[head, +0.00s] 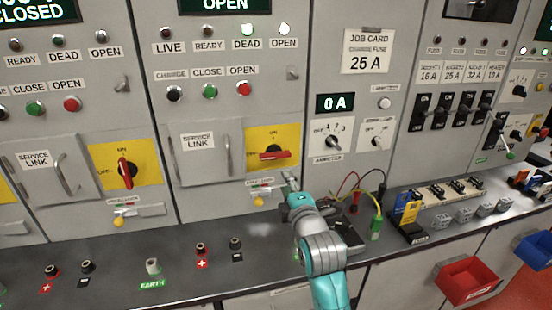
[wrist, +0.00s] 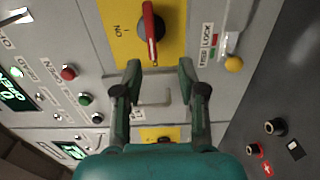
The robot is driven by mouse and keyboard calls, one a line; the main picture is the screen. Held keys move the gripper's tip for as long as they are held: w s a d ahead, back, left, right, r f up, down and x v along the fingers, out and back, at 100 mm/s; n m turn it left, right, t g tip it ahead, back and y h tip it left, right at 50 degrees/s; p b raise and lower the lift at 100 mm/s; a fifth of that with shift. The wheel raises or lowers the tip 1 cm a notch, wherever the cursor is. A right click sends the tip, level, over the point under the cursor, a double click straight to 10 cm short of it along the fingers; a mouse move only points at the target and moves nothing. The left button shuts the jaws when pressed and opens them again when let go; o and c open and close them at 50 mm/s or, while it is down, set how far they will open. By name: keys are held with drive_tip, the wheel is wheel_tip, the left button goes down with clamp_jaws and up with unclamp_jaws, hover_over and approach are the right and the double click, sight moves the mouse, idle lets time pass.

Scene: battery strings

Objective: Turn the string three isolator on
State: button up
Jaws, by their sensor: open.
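A yellow isolator plate (head: 258,137) with a red handle (head: 276,155) is on the panel whose display reads OPEN. The handle lies level, off the ON mark. In the wrist view, turned sideways, the red handle (wrist: 152,28) shows on its plate (wrist: 174,22), with ON at its left. My gripper (wrist: 160,70) is open and empty, with the handle's end just ahead between its fingertips. In the head view my gripper (head: 290,183) is below and right of the handle. No string number is readable, so I cannot tell which string this is.
The panel to the left has another yellow isolator (head: 108,158) with its red handle upright. A service link door handle (head: 228,154) stands out between them. A yellow-knobbed lever (head: 259,200) sits below the plate. The bench (head: 180,288) carries terminals and a meter with leads.

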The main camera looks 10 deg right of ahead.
sight(276, 158)
drive_tip(key=w, duration=0.4)
drive_tip(key=w+r, duration=0.1)
drive_tip(key=w, duration=0.6)
drive_tip(key=shift+w+r, duration=0.25)
drive_tip(key=shift+w, duration=0.1)
clamp_jaws()
